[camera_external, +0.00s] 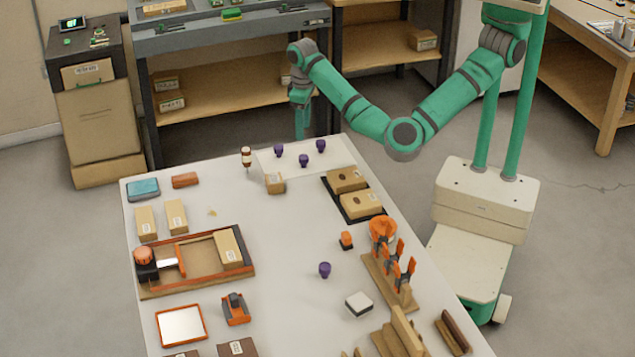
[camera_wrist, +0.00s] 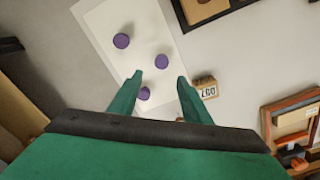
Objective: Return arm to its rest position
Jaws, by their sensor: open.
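My arm is green with dark joints, bent at the elbow and reaching left over the far edge of the table. My gripper (camera_external: 302,122) hangs pointing down beyond the table's far edge in the external view. In the wrist view its two green fingers (camera_wrist: 159,80) are spread apart, and nothing shows between their tips except the surface below. The gripper looks empty and apart from the table.
Three purple knobs (camera_external: 303,160) stand on a white sheet (camera_external: 345,157) near the far table edge, with a small labelled box (camera_external: 275,184) beside it. A black tray (camera_external: 347,205) holds two blocks. Shelving (camera_external: 215,90) stands behind my gripper.

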